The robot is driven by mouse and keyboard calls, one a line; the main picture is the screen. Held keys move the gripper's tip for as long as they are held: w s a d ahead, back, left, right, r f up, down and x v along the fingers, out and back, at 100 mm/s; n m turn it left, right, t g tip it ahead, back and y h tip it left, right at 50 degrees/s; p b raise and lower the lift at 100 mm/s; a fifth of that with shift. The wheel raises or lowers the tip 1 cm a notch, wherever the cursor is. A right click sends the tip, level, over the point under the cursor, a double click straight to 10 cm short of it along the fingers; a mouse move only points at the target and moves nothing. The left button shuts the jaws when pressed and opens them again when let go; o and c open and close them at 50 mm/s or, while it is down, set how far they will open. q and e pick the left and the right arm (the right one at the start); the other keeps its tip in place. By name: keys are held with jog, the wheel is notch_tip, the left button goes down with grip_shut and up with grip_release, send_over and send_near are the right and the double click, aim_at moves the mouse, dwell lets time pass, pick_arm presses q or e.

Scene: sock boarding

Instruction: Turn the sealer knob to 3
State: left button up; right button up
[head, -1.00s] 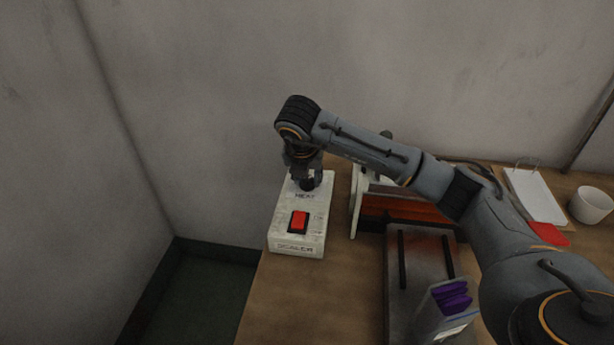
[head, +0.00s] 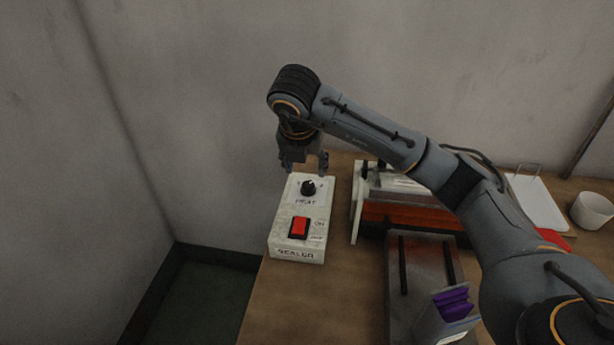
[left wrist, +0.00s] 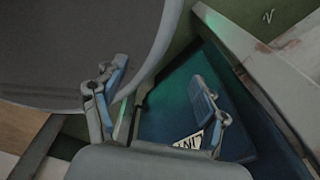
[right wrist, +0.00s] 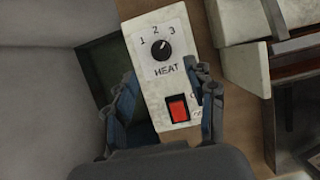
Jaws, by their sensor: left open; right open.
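The sealer control box (head: 285,235) is pale, with a black heat knob (head: 308,187) on its top. In the right wrist view the knob (right wrist: 161,50) sits below the printed marks 1, 2 and 3. Its small white pointer appears turned up and right, toward the 3. My right gripper (head: 305,165) is open and empty, raised above the far end of the box, apart from the knob. In the right wrist view its fingers (right wrist: 166,78) show on either side of the box. My left gripper (left wrist: 152,88) is open and empty, away from the sealer.
A red rocker switch (head: 299,228) sits on the box, nearer than the knob. The sealer press (head: 400,212) stands right of the box. Purple items (head: 453,304) sit in a holder in front. A white cup (head: 591,209) is at far right. Walls rise behind and left.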

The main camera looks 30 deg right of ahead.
jog(key=shift+v, duration=1.95)
